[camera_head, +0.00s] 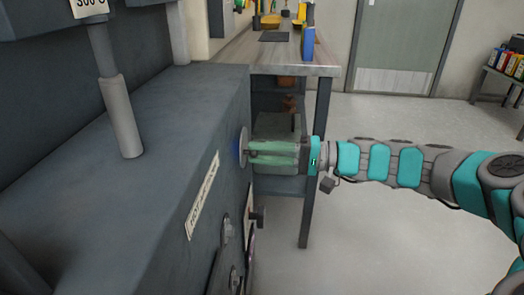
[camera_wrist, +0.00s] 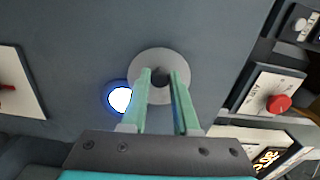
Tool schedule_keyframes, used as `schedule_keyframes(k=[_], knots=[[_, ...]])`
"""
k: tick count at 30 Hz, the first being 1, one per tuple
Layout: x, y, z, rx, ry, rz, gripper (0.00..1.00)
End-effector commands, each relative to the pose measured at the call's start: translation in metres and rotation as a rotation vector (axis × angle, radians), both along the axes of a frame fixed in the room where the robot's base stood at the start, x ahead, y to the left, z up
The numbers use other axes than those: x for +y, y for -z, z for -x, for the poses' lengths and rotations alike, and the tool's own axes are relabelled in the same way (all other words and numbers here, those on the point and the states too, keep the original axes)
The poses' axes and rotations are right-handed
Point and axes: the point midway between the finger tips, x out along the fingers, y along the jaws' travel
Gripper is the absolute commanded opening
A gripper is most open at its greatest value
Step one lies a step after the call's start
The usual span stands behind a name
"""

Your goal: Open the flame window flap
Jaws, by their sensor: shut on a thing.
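The flame window flap is a round grey disc (camera_wrist: 160,56) on the dark machine face, with a small dark knob (camera_wrist: 160,76) at its middle. My gripper (camera_wrist: 162,84) has its two green fingers closed on the knob, one on each side. The flap sits beside a bright blue-white flame window (camera_wrist: 119,98), which shows at its lower left in the wrist view. In the head view the flap (camera_head: 243,143) is seen nearly edge-on with a blue glow at its left, and my gripper (camera_head: 252,153) reaches it from the right.
A red knob on a white plate (camera_wrist: 279,103) is right of the flap in the wrist view. Another plate (camera_wrist: 17,85) is at the left. A workbench (camera_head: 270,55) stands behind the machine. Open floor (camera_head: 380,235) lies to the right.

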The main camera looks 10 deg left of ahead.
Motion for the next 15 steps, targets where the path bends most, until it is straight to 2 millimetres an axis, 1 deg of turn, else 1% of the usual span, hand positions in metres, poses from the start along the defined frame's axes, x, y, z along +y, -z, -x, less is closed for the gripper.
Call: schedule_keyframes(k=[11, 12, 15], knots=[[-0.0004, -0.0008, -0.0012, 0.003, 0.004, -0.001, 0.0], [-0.0004, -0.0008, -0.0012, 0.003, 0.004, -0.001, 0.31], [-0.0004, -0.0007, -0.0011, 0.002, 0.003, -0.001, 0.42]])
